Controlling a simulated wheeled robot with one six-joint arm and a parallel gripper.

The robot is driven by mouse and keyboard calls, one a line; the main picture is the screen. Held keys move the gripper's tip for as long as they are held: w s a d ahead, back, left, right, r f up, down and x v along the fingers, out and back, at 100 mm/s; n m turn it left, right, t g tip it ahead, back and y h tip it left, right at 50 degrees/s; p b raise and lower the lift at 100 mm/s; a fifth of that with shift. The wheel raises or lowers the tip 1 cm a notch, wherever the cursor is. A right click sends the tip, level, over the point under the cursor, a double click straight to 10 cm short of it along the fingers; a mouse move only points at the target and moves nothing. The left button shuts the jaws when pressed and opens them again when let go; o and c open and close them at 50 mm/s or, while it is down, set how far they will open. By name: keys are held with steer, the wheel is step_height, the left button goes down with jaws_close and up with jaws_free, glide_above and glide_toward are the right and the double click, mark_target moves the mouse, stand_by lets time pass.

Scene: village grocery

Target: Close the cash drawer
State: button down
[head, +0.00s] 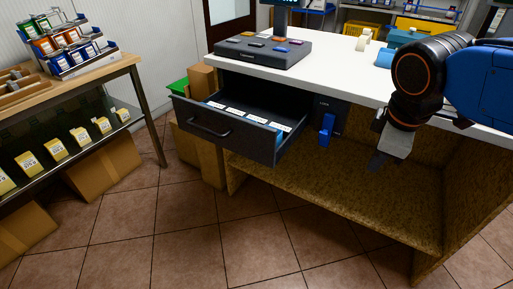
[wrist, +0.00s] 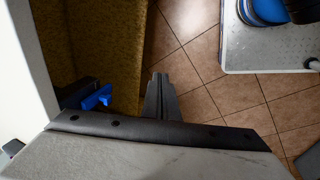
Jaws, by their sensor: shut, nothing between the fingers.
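The dark cash drawer (head: 262,150) is pulled open below the white counter in the head view. Its front panel with a bar handle (head: 208,127) faces left and towards me. Several white-labelled compartments show inside. My gripper (head: 377,160) hangs in front of the counter, to the right of the drawer and apart from it. Its fingers are together and empty, pointing down. In the wrist view the closed fingers (wrist: 160,95) point away over the floor. I cannot make out the drawer clearly in that view.
The white counter (head: 345,84) carries a dark register keypad (head: 262,49). A blue lever (head: 326,129) sits on a dark box right of the drawer and shows in the wrist view (wrist: 97,98). A shelf (head: 75,83) stands left. Tiled floor (head: 190,225) before the drawer is clear.

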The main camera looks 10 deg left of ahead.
steer(key=w+a+r+n, duration=0.2)
steer(key=a+n, duration=0.3)
steer(key=a, duration=0.3)
steer(key=n+t+h, duration=0.1)
steer(key=n, duration=1.2)
glide_toward(257, 148)
steer(key=s+r, duration=0.2)
steer(key=s, duration=0.5)
steer(key=shift+w+d+f, duration=0.25)
steer(key=shift+w+f, duration=1.05)
steer(key=shift+f, duration=0.2)
steer(key=shift+w+d+f, duration=0.3)
steer(key=shift+w+f, duration=0.95)
steer(key=shift+f, duration=0.2)
steer(key=shift+w+d+f, duration=0.25)
steer(key=shift+w+f, duration=1.05)
steer(key=shift+f, duration=0.2)
